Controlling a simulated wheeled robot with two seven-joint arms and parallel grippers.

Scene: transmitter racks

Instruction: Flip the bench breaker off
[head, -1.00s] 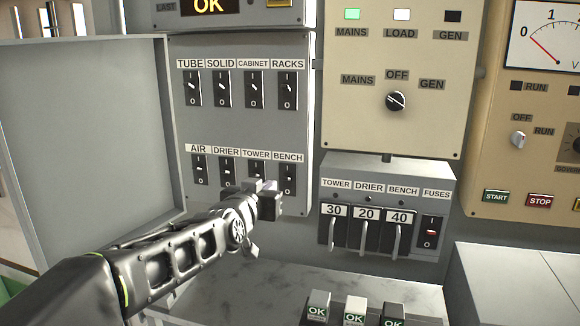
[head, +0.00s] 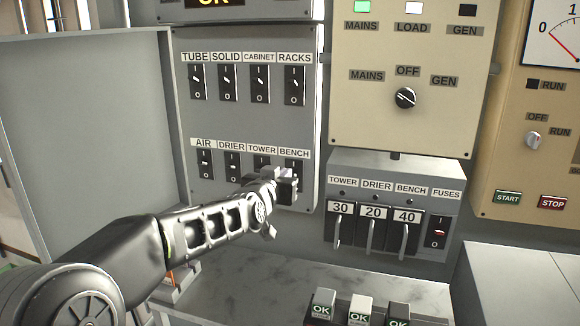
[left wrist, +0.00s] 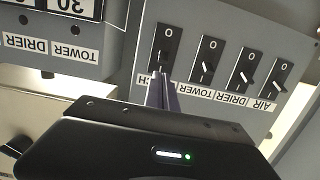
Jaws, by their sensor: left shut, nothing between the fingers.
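The bench breaker (head: 294,166) is a black switch at the right end of the lower row on the grey breaker panel (head: 250,118), under the label BENCH. My left gripper (head: 290,180) is shut and empty, right at the lower part of this breaker and hiding it in the head view. In the left wrist view, which is upside down, the breaker (left wrist: 168,45) shows with its 0 mark at the top. The shut fingertips (left wrist: 162,78) overlap its lower edge there. I cannot tell whether they touch the lever. My right gripper is not in view.
The AIR, DRIER and TOWER breakers (head: 260,164) are close to the left. A fuse box (head: 392,175) with pull handles stands out at the lower right. An open cabinet door (head: 95,120) is at the left. A marbled shelf (head: 270,275) lies below.

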